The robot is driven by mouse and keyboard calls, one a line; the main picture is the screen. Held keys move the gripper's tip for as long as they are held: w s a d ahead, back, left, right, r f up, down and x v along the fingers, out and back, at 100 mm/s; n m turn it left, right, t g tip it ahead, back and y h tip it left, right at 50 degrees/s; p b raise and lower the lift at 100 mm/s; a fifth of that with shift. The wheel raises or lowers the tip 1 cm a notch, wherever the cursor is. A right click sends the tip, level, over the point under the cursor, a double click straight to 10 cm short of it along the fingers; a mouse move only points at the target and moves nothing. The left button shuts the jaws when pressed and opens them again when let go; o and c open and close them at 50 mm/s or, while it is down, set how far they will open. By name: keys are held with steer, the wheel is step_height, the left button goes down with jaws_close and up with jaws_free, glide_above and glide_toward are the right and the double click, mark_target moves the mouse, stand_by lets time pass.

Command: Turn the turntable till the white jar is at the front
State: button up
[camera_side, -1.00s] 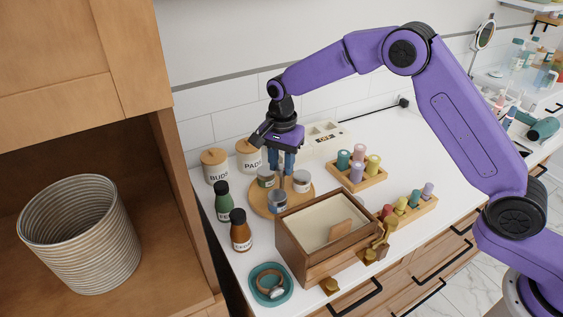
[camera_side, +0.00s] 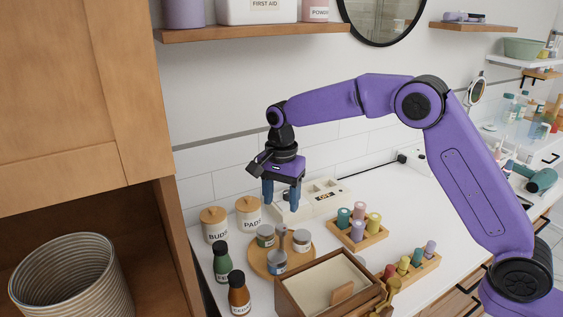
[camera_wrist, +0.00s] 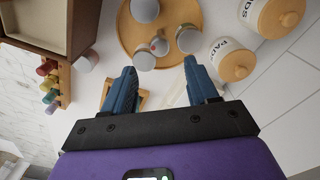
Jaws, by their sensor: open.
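The round wooden turntable (camera_side: 258,262) stands on the white counter with three lidded jars around a central knob (camera_side: 282,232). The palest, whitish jar (camera_side: 301,240) is at its right, a greyish jar (camera_side: 277,262) at its front, and another jar (camera_side: 265,236) at its back left. Which one the task calls white is not fully clear. In the wrist view the turntable (camera_wrist: 128,35) is at the top, the pale jar (camera_wrist: 145,60) nearest my fingers. My gripper (camera_side: 281,206) is open and empty, pointing down above the turntable's back side, apart from the jars.
Canisters marked BUDS (camera_side: 214,225) and PADS (camera_side: 248,213) stand behind left. A green bottle (camera_side: 222,262) and amber bottle (camera_side: 239,293) stand left, close to the turntable. An open wooden box (camera_side: 325,285) is in front right. A tray of rollers (camera_side: 358,232) is at right.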

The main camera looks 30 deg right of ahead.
step_height(320, 180, up, 10)
stand_by(0.4)
stand_by(0.3)
steer(key=s+d+f+n, duration=0.1)
steer(key=s+d+n, duration=0.1)
steer(key=s+n, duration=0.6)
steer(key=s+d+f+n, duration=0.15)
steer(key=s+n, duration=0.25)
steer(key=s, duration=0.7)
steer(key=s+d+f+n, duration=0.2)
steer(key=s+d+n, duration=0.3)
steer(key=s, duration=0.5)
steer(key=s+d+f+n, duration=0.3)
steer(key=s+d+n, duration=0.3)
steer(key=s+d, duration=0.2)
steer(key=shift+s+f+n, duration=0.3)
steer(key=shift+s, duration=0.7)
steer(key=shift+d, duration=0.1)
